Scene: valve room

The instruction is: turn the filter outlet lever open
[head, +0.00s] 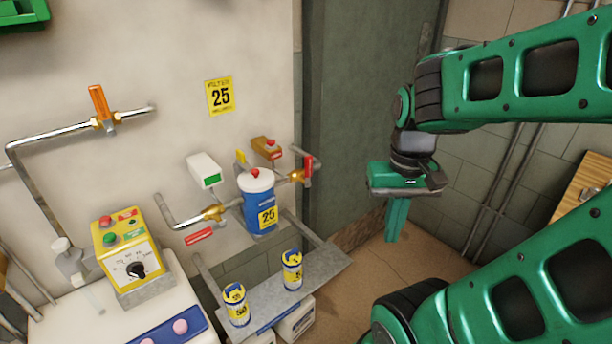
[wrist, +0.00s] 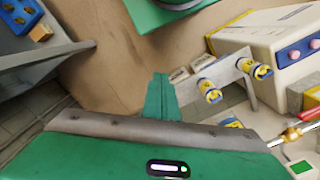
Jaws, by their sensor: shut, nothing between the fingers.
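The blue filter (head: 257,212) with a white lid and a yellow "25" label stands at the wall in the head view. A lever with a red grip (head: 199,236) is at the brass valve on its left and lies roughly level. Another red-gripped lever (head: 308,166) stands upright at the valve on its right. I cannot tell which is the outlet lever. My gripper (head: 395,234) points down, shut and empty, in free air right of the filter, apart from both levers. In the wrist view its fingers (wrist: 161,88) are together.
Yellow canisters (head: 235,303) stand on a grey shelf (head: 325,266) below the filter. A white box (head: 204,170) and a brown box (head: 267,147) are near the valves. A yellow control box (head: 125,252) is at left. A grey-green pillar (head: 345,110) stands behind my gripper.

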